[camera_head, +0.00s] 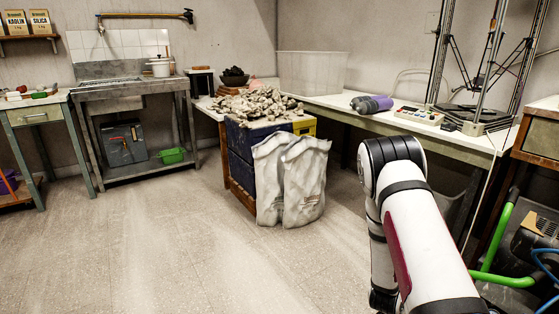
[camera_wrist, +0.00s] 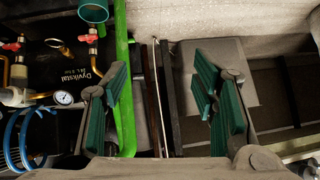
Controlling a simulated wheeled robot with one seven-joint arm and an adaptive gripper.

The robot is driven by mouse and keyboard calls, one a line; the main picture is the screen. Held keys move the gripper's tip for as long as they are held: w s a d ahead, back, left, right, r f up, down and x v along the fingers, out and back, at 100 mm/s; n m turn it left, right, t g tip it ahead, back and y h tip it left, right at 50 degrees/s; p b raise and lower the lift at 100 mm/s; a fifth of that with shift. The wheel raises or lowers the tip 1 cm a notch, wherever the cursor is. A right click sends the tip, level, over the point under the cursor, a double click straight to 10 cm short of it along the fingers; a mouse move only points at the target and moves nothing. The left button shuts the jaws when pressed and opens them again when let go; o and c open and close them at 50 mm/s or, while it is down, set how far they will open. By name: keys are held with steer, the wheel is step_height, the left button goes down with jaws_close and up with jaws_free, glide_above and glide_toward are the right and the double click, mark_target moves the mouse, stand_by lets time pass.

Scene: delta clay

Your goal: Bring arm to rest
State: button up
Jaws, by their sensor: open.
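My gripper (camera_wrist: 162,100) shows in the wrist view, with its two green-padded fingers spread wide apart. It is open and nothing is between the fingers. Behind them are a green bar and a machine with a gauge. In the head view my white and black arm (camera_head: 425,240) rises at the lower right and bends at a black joint. The gripper itself is hidden in the head view.
A green tube frame (camera_head: 498,252) and machinery stand close to my arm at right. A long bench (camera_head: 430,130) holds a purple-grey bottle (camera_head: 372,103) and a delta printer (camera_head: 485,115). Two white sacks (camera_head: 290,185) stand at centre. The floor (camera_head: 150,250) at left is clear.

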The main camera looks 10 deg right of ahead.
steer(key=w+a+r+n+y, duration=0.2)
steer(key=a+r+n+y, duration=0.3)
steer(key=a+r, duration=1.35)
steer(key=s+a+r+n+g+y, duration=0.1)
steer(key=s+a+r+n+y, duration=0.1)
steer(key=s+a+r, duration=0.35)
steer(key=s+a+r+n+y, duration=0.1)
steer(key=s+a+r+y, duration=0.1)
steer(key=s+r, duration=0.5)
steer(key=s+a+r+n+g, duration=0.1)
steer(key=s+r+n, duration=0.15)
steer(key=s, duration=0.55)
steer(key=s+a+r+n+g+h, duration=0.1)
steer(key=s+r, duration=0.2)
steer(key=s, duration=0.5)
steer(key=s+a+r+n+g, duration=0.1)
steer(key=s+r+n+g, duration=0.15)
steer(key=s, duration=0.65)
step_height(320, 180, up, 39)
steer(key=t+p, duration=0.5)
steer(key=p, duration=3.2)
steer(key=shift+w+r, duration=0.15)
steer(key=shift+w, duration=0.3)
steer(key=shift+d, duration=0.15)
